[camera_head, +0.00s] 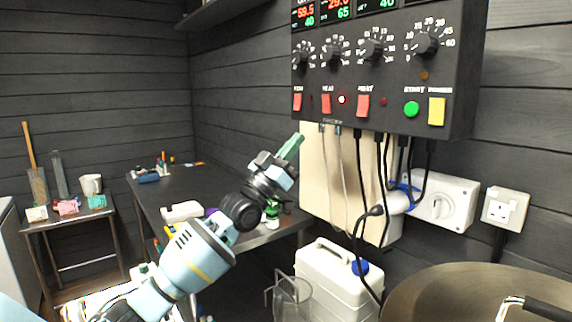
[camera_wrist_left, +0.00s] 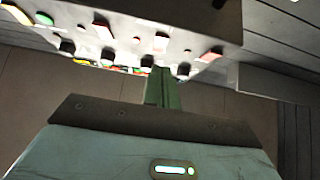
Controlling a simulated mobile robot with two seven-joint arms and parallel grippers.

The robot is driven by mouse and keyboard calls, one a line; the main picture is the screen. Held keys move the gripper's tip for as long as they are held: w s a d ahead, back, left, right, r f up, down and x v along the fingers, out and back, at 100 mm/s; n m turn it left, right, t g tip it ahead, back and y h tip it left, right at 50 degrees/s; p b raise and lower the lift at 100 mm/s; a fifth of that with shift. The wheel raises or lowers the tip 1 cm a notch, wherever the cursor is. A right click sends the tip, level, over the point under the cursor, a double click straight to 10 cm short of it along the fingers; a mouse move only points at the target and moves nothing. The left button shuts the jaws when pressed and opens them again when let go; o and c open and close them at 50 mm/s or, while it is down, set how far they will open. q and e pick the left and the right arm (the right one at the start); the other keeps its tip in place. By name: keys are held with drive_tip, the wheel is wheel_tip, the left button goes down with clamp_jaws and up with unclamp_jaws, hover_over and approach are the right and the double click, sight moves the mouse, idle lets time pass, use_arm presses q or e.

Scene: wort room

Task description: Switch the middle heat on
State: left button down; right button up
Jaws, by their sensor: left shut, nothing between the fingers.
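The dark control panel (camera_head: 385,70) hangs on the wall and carries three red rocker switches. My left gripper (camera_head: 296,140) has green fingers, shut and empty, just below the panel's lower left edge, apart from the switches. My right gripper is not in view.
The panel also has a green button (camera_head: 411,108), a yellow switch (camera_head: 437,110) and several dials. Black cables hang beneath it. A white jerrycan (camera_head: 338,283) and a large metal vessel (camera_head: 450,285) stand below. A dark table (camera_head: 205,180) lies behind my left arm.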

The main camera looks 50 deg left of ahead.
use_arm(q)
drive_tip(key=v, duration=0.4)
drive_tip(key=shift+w+f+b, duration=0.1)
drive_tip(key=shift+b, duration=0.3)
idle(0.4)
